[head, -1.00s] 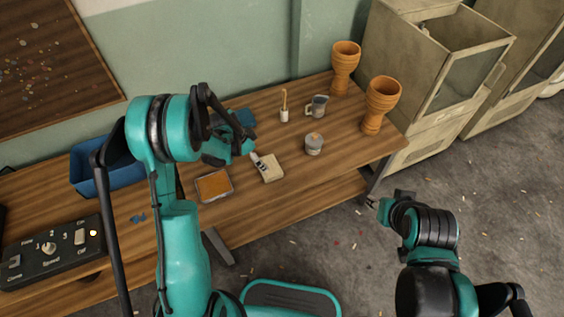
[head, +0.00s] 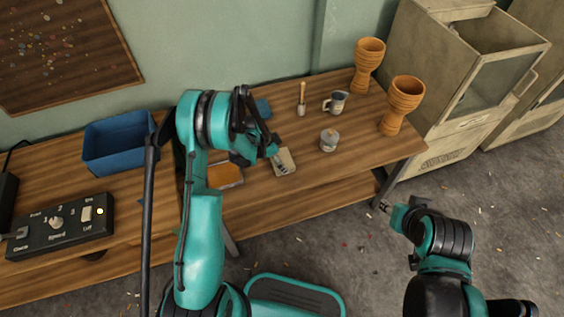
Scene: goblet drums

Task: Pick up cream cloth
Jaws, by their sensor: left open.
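The cream cloth (head: 289,157) is a small folded square lying on the wooden workbench (head: 330,168). My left gripper (head: 280,165) is open, and its fingertips show over the left part of the cloth, hiding some of it. I cannot tell whether the fingers touch it. My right gripper (head: 387,207) is away from the bench, over the floor at the right; its jaws are too small to read.
A tray with an orange surface (head: 226,176) lies left of the cloth, partly hidden by my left arm. A lidded jar (head: 329,142), mug (head: 337,102) and brush (head: 302,95) stand nearby. Two goblet drums (head: 368,65) (head: 401,106), a blue bin (head: 116,145) and a control box (head: 60,228) stand farther out.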

